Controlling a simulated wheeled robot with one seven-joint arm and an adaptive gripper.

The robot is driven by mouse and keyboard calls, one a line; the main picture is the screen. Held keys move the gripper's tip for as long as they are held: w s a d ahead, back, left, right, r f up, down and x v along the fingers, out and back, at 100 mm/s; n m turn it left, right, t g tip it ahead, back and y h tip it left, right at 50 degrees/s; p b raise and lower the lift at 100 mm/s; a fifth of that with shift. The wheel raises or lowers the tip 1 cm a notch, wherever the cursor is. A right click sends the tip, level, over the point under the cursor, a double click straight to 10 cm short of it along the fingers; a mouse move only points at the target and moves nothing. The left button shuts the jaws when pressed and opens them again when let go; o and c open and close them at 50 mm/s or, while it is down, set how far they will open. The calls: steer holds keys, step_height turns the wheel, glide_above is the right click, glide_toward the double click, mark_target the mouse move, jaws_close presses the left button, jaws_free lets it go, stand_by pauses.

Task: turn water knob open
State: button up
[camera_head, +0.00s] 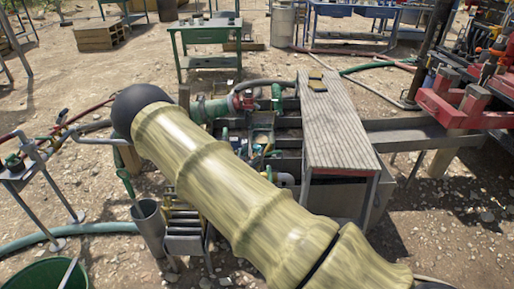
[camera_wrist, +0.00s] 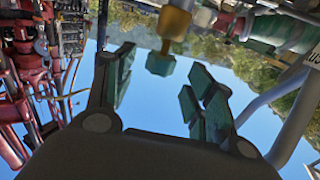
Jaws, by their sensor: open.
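In the wrist view my gripper (camera_wrist: 160,85) is open, its dark fingers with green pads spread against blue sky. A brass fitting with a faceted green end (camera_wrist: 160,66) shows between and beyond the fingertips. It looks like a knob, but I cannot tell whether it is the water knob. No contact with the fingers is visible. In the head view my thick bamboo-patterned arm crosses the middle and hides part of the tank area; my gripper is not visible there.
In the head view, pipes on a metal stand (camera_head: 27,158) are at the left. A grey bucket (camera_head: 150,232) and a grey slatted platform (camera_head: 340,125) flank my arm. A green table (camera_head: 207,36) stands behind. Red machinery (camera_wrist: 28,65) fills the wrist view's left side.

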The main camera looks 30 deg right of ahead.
mark_target(255, 150)
steer(key=shift+x, duration=2.4)
steer(key=c, duration=1)
